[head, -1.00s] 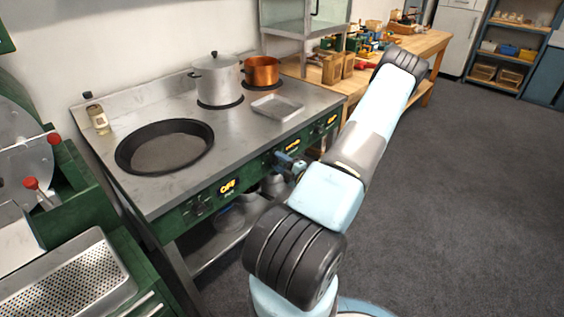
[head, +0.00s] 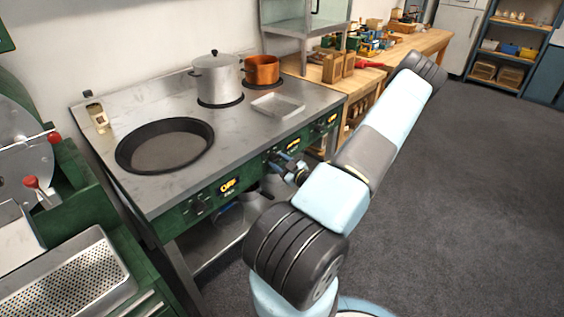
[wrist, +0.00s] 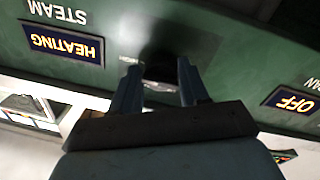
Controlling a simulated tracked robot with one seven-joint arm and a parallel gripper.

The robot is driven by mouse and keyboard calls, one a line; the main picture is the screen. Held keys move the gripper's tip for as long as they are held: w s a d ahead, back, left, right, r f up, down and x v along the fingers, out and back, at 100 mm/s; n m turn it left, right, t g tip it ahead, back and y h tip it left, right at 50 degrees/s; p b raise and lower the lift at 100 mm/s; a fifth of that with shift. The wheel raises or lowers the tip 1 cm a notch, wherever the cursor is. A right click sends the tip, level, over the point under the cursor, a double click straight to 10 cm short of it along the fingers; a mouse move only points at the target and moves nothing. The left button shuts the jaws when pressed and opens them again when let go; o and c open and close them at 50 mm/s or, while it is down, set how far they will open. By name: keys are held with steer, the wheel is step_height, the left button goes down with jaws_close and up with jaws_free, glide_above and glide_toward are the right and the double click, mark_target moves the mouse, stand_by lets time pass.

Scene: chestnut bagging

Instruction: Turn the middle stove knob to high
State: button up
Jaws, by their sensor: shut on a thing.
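The stove's green front panel carries a row of knobs, each beside a small display. My gripper (head: 286,164) is at the middle knob, its two fingers on either side of it and shut on it. In the wrist view, which is upside down, the dark middle knob (wrist: 160,68) shows between the blue-grey fingers (wrist: 159,82). The display beside it (wrist: 64,43) reads HEATING, under the label STEAM. It also shows lit in the head view (head: 293,145). The knob's pointer is hidden. The neighbouring PAN display (wrist: 294,102) reads OFF.
A wooden bench (head: 425,43) stands behind. Floor on the right is clear.

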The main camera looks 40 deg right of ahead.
steer(key=shift+a+m, duration=0.35)
steer(key=shift+m, duration=0.75)
steer(key=o, duration=1)
steer(key=shift+d, duration=0.1)
steer(key=shift+d, duration=0.1)
steer(key=s, duration=1.3)
steer(key=shift+s, duration=0.35)
